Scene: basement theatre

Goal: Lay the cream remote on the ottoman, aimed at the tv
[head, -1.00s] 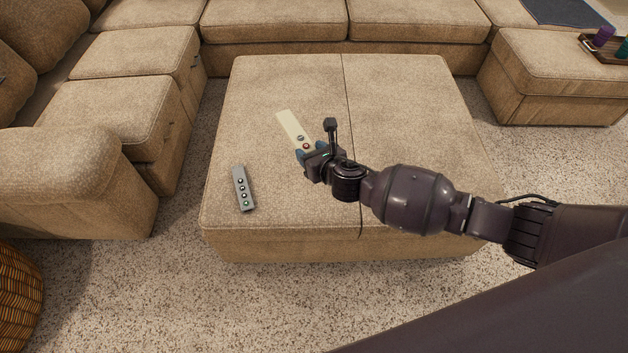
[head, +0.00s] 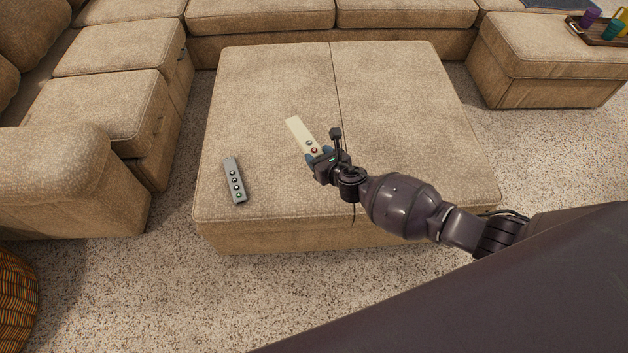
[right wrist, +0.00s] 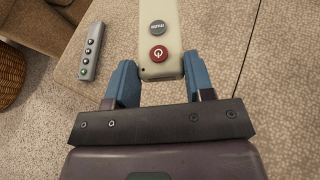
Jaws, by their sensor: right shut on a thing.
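The cream remote (head: 300,132) is over the ottoman (head: 270,85), its far end pointing up and left in the head view. Its near end, with a red power button and a grey button, shows in the right wrist view (right wrist: 160,35). My right gripper (head: 318,155) is shut on this near end, with a blue finger on each side in the right wrist view (right wrist: 155,80). I cannot tell whether the remote touches the ottoman top. My left gripper is not in view, and neither is the tv.
A grey remote (head: 235,180) lies on the ottoman's left front part; it also shows in the right wrist view (right wrist: 92,52). A sectional sofa (head: 110,95) borders the left and back. A tray (head: 590,32) with cups stands at the far right. The ottoman's back half is clear.

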